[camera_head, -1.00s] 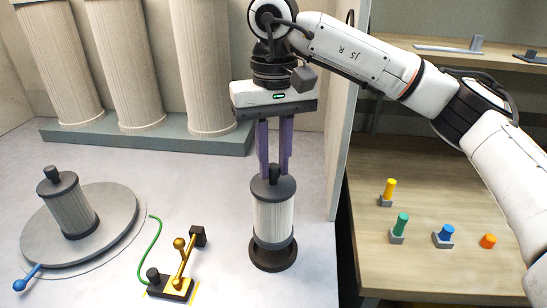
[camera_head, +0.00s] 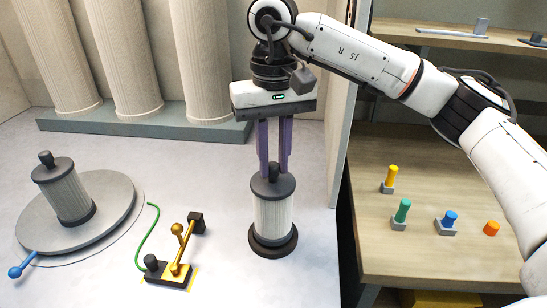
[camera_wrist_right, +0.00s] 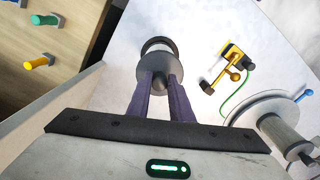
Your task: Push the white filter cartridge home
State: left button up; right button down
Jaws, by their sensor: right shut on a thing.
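The white filter cartridge (camera_head: 273,217) stands upright in the middle of the head view, with a dark lid and a top knob. Its lower end is in a dark round socket (camera_head: 274,250); how deep it sits is hard to tell. My right gripper (camera_head: 273,172) is above it, pointing down, its purple fingers shut on the knob. The wrist view shows the fingers (camera_wrist_right: 160,85) at the dark lid (camera_wrist_right: 158,64), which hides most of the cartridge body. My left gripper is not in view.
A similar greyer cartridge (camera_head: 70,198) stands on a grey turntable (camera_head: 115,205) with a blue-ended handle. A brass lever device (camera_head: 177,258) with a green cord sits between. A panel (camera_head: 340,135) separates this from a wooden bench (camera_head: 450,190) with coloured pegs.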

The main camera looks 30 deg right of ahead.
jog(key=shift+f, duration=0.2)
dwell(0.4)
jog(key=shift+f+b, duration=0.9)
jog(key=shift+f, duration=0.25)
jog(key=c, duration=1.5)
grip_release()
notch_tip(320, 180, up, 10)
jog(key=shift+r+p, duration=0.15)
jog(key=shift+p, duration=0.45)
